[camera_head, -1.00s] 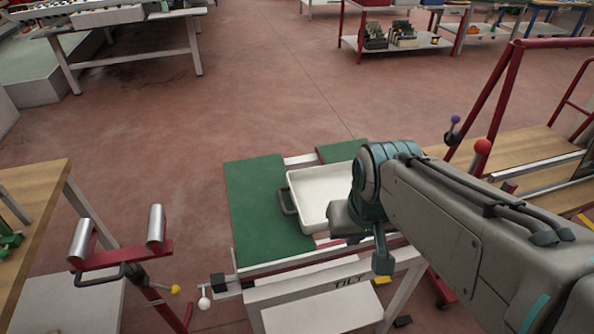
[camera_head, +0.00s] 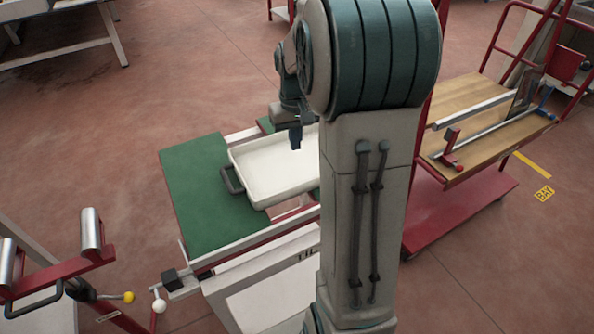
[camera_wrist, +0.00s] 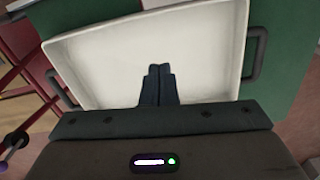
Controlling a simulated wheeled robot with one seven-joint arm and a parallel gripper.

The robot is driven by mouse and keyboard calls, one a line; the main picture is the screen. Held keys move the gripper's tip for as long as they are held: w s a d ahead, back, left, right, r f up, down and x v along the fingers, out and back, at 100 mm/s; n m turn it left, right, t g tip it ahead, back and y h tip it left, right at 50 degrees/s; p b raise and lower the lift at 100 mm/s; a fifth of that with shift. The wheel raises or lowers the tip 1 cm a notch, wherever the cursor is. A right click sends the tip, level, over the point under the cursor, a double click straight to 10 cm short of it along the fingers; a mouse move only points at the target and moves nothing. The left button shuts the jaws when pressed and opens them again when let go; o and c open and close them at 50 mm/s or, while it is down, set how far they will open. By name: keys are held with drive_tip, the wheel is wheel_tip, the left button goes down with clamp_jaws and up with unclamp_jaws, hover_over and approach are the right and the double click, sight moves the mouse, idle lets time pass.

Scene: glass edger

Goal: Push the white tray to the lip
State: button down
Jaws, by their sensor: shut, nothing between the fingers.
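The white tray (camera_head: 262,172) lies on the green-topped table (camera_head: 205,185), across the table's slotted middle. It is shallow and looks empty, with a dark handle (camera_head: 232,180) at its left end. In the wrist view the tray (camera_wrist: 100,60) fills the middle, with a dark handle on each side. My gripper (camera_head: 296,140) is shut and empty, pointing down over the tray's inside. In the wrist view its fingertips (camera_wrist: 158,70) are together over the tray floor; I cannot tell whether they touch it. My arm hides the tray's right end and the table's right part.
A red cart (camera_head: 460,205) with a wooden top stands right of the table. A red roller stand (camera_head: 60,270) is at the lower left, near white and yellow knobs. A white-framed bench (camera_head: 75,50) is at the back left. The floor behind is open.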

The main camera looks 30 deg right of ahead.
sight(304, 178)
drive_tip(key=f, duration=0.4)
drive_tip(key=d+f, duration=0.1)
drive_tip(key=f, duration=0.3)
drive_tip(key=w+f, duration=0.1)
drive_tip(key=f, duration=0.3)
drive_tip(key=shift+d, duration=0.35)
drive_tip(key=s, duration=0.3)
drive_tip(key=shift+a+r, duration=0.2)
drive_tip(key=shift+r, duration=0.05)
drive_tip(key=shift+s, duration=0.4)
